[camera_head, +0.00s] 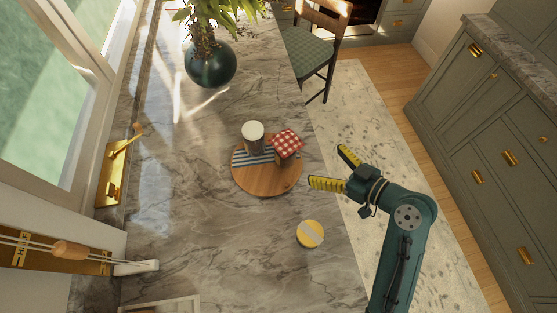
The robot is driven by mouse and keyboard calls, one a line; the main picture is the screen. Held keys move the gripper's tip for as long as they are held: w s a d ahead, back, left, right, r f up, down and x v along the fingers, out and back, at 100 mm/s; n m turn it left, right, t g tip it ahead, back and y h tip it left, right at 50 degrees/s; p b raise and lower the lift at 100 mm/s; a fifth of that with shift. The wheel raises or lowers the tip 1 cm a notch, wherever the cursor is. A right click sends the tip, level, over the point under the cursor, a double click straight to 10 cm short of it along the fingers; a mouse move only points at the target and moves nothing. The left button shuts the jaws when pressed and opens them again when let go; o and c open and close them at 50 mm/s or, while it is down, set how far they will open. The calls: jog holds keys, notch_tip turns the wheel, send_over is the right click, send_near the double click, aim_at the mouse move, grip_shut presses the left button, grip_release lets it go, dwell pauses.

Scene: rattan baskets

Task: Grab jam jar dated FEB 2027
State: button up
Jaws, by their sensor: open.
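A jar with a red-and-white checked top (287,142) stands on a round wooden board (268,182). A jar with a white lid (253,131) stands just left of it on the board. A round yellow-topped item (310,233) with a pale band across it sits on the counter below the board; I cannot tell if it is a jar. No date is legible on any of them. My gripper (328,168) is open and empty, its yellow-lined fingers pointing left, right of the board and apart from the jars as seen from above.
A blue-and-white striped cloth (240,158) lies on the board. A dark round vase (210,66) with leafy stems stands farther back on the marble counter (190,210). A white-rimmed tray (160,303) is at the bottom edge. The counter left of the board is clear.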

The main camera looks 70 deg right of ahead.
aim_at(293, 146)
jog(key=x, duration=0.6)
jog(key=d+p+x, duration=0.1)
jog(key=x, duration=0.3)
jog(key=shift+s+f, duration=0.1)
jog(key=x, duration=0.3)
jog(key=f+x, duration=0.1)
jog(key=x, duration=0.1)
jog(key=shift+w+a, duration=0.1)
jog(key=shift+w, duration=0.15)
jog(key=shift+f, duration=0.1)
jog(key=shift+c, duration=0.4)
jog(key=c, duration=1.3)
jog(key=shift+o, duration=0.2)
jog(key=shift+r, duration=0.25)
